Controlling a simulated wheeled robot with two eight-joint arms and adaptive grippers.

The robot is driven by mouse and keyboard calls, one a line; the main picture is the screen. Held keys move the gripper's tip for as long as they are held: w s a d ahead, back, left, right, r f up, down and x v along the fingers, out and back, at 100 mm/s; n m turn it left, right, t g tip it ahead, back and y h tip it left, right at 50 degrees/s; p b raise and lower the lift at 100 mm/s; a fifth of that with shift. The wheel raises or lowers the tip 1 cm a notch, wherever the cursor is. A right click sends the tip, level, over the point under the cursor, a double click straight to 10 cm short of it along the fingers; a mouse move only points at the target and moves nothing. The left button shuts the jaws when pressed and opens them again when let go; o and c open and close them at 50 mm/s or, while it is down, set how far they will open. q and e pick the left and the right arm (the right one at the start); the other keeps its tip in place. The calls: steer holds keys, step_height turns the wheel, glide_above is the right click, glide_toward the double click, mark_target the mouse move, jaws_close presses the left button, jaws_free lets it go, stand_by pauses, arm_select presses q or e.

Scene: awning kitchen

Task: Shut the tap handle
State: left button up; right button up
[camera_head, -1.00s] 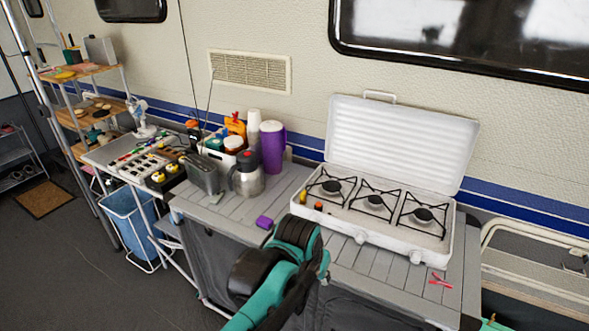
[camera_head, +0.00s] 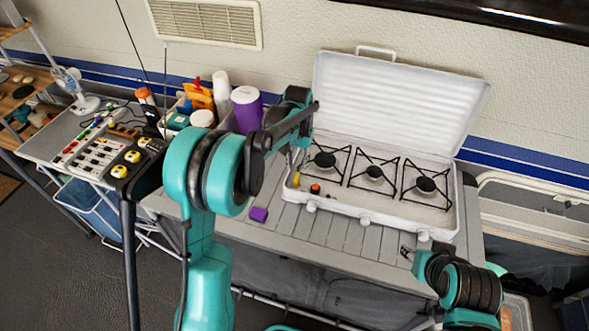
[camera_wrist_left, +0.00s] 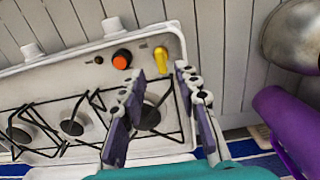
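The small yellow tap handle (camera_head: 296,180) is at the left end of the white camping stove (camera_head: 340,206), beside an orange-topped black knob (camera_head: 315,189). In the left wrist view the yellow handle (camera_wrist_left: 161,60) lies just beyond the fingertips, between their lines. My left gripper (camera_wrist_left: 159,70) is open and empty, pointing at the handle, with no contact visible. In the head view, my left gripper (camera_head: 294,158) is small and partly hidden by its arm, close to the stove's left end. My right gripper (camera_head: 406,253) is by the table's front edge; its opening is unclear.
The stove lid (camera_head: 400,100) stands open behind the burners. A purple cup (camera_head: 247,108) and other containers stand left of the stove, partly behind my left arm. The front strip is mostly clear.

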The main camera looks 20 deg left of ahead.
mark_target(297, 176)
arm_select(q)
step_height(297, 176, down, 5)
steer(key=shift+b, duration=0.5)
steer(key=shift+w, duration=0.1)
jaws_close()
